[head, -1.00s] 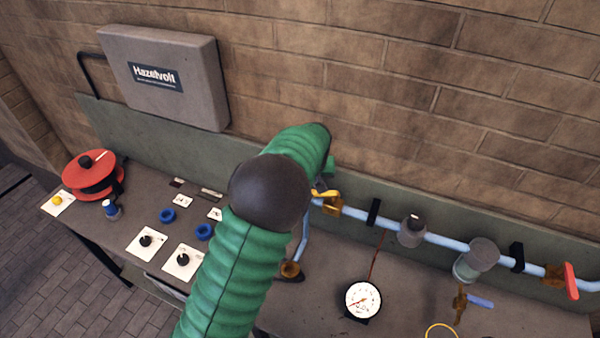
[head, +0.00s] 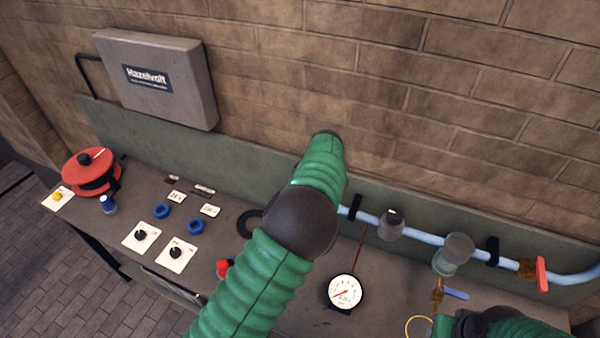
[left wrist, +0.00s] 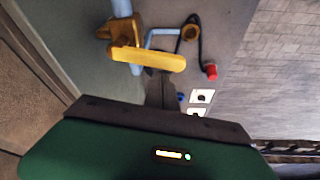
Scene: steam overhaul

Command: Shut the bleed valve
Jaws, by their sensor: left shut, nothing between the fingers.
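Several lever valves sit on the blue pipe line; no label shows which is the bleed valve. A yellow lever (left wrist: 148,60) on a brass valve body (left wrist: 125,28) is close in the left wrist view. My left gripper (left wrist: 157,75) is shut and empty, its fingertips at the yellow lever; whether they touch cannot be told. In the head view my left forearm hides this gripper and the yellow lever. A small blue lever (head: 456,293) hangs on a brass fitting below a grey-capped pipe unit (head: 454,254). A red lever (head: 541,274) is at the far right. My right gripper is not in view.
A dial gauge (head: 343,291) lies on the bench in front of the pipe (head: 420,233). A red knob (head: 224,268) shows beside my left arm. Dials, blue rings and a red reel (head: 90,168) are on the left. A grey Hazelvolt box (head: 160,75) hangs on the brick wall.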

